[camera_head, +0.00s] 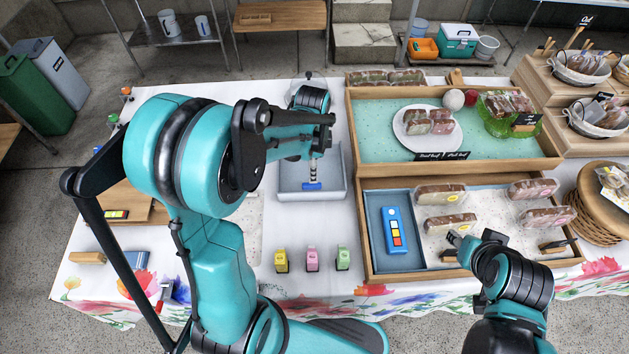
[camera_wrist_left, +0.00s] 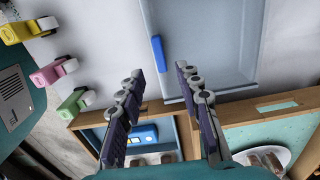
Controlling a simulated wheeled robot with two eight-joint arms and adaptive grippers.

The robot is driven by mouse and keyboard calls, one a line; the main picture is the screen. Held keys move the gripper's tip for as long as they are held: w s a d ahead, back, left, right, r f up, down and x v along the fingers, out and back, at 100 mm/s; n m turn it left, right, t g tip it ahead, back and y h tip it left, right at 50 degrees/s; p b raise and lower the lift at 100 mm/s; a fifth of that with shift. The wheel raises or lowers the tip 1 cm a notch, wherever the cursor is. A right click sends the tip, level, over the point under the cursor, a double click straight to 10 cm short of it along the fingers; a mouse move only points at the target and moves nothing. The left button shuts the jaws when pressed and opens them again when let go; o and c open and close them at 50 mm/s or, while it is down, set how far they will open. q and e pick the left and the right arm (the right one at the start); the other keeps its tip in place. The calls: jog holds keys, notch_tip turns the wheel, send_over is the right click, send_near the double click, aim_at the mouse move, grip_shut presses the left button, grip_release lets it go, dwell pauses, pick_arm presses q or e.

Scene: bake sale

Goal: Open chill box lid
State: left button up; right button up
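The chill box (camera_head: 290,187) appears as a pale grey, rectangular box on the table, with a blue handle (camera_head: 312,186) on its near side. It also shows in the left wrist view (camera_wrist_left: 215,45), with the blue handle (camera_wrist_left: 158,53) as a short bar. The lid looks closed and see-through, but I cannot be sure. My left gripper (camera_head: 318,140) is over the box; the arm hides part of it. In the left wrist view its two fingers (camera_wrist_left: 160,72) are apart with nothing between them, short of the handle. My right gripper (camera_head: 470,242) is low over the right display tray.
Yellow, pink and green small items (camera_head: 312,260) stand in front of the box. A wooden display (camera_head: 357,230) with wrapped loaves and a blue device (camera_head: 394,230) is at the right. A plate of loaves (camera_head: 408,140) sits behind. Bare tablecloth lies beside the small items.

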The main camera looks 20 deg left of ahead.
pick_arm(q)
notch_tip(320, 180, down, 7)
jog(key=b, duration=0.2)
jog(key=shift+r+b, duration=0.1)
jog(key=shift+b, duration=0.2)
grip_shut()
